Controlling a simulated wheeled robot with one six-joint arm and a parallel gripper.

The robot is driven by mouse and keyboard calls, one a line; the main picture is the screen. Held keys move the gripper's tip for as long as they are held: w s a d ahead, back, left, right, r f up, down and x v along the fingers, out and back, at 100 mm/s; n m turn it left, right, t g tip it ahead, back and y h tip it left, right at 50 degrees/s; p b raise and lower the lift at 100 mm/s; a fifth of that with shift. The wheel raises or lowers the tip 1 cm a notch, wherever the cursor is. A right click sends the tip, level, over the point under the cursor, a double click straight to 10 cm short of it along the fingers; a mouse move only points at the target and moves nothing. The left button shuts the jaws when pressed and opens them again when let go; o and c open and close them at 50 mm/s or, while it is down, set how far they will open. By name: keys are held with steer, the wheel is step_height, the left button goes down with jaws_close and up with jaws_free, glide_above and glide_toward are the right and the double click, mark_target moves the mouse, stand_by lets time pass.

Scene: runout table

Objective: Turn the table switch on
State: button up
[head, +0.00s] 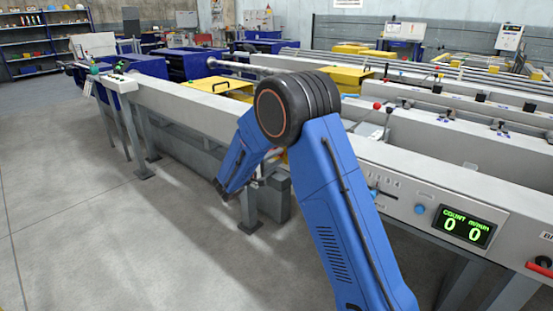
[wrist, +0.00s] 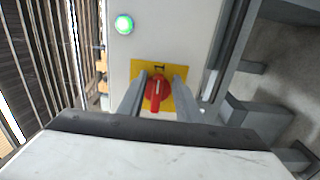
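The table switch is a red rotary knob (wrist: 155,94) on a yellow plate (wrist: 182,66) in the wrist view. A dark mark like a "1" shows on the plate above the knob. The knob's grip lies roughly upright in the picture, slightly tilted. My gripper (wrist: 161,76) is open, with one finger on each side of the knob. I cannot tell whether either finger touches it. In the head view my arm hides the switch and most of the gripper.
The floor (head: 100,220) at left is clear.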

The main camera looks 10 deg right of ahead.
steer(key=shift+a+r, duration=0.1)
steer(key=v, duration=1.7)
steer(key=shift+s, duration=0.1)
steer(key=s+d+r+m+g+y, duration=0.2)
steer(key=s+d+r+g, duration=0.15)
steer(key=s+d, duration=0.7)
steer(key=s+d+r+m+g+y, duration=0.25)
steer(key=s+d+g, duration=0.25)
steer(key=s+d, duration=0.6)
steer(key=s+a+m+t+y, duration=0.1)
steer(key=s+y, duration=0.9)
steer(key=s, duration=1.2)
steer(key=shift+a+m+t, duration=0.15)
steer(key=shift+m+t, duration=0.6)
steer(key=shift+t, duration=0.1)
